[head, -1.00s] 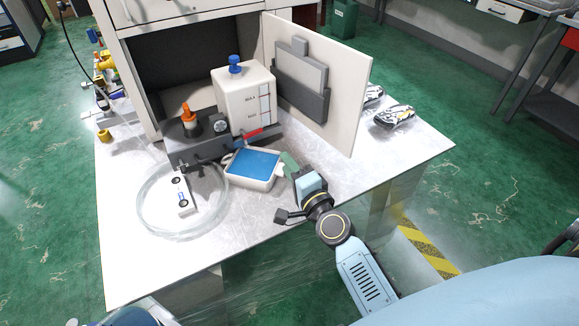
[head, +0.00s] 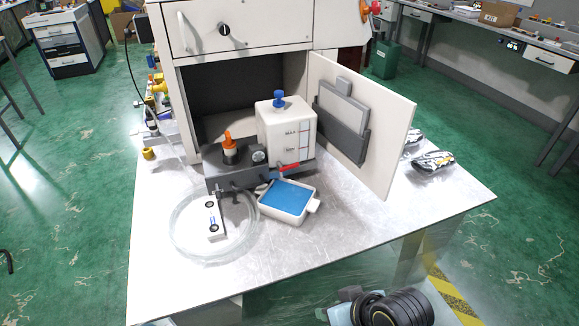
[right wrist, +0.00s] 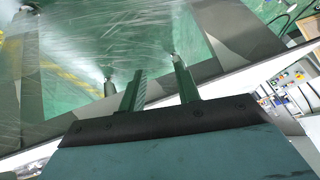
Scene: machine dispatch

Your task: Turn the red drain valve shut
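The red drain valve handle (head: 287,167) lies roughly crosswise at the front of the dark grey base, below the white tank (head: 287,136). A white tray (head: 310,212) holding blue liquid stands just in front of and below it. My right arm shows at the bottom of the head view, below the table's front edge and well away from the valve. In the right wrist view my right gripper (right wrist: 158,66) has its two fingers apart with nothing between them. The valve is not recognisable in that view. My left gripper is not in view.
A coiled clear hose (head: 178,240) and a small white block (head: 214,222) lie left of the tray. The open cabinet door (head: 386,139) stands to the right of the tank. An orange-topped fitting (head: 229,146) sits on the base. The table's front area is clear.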

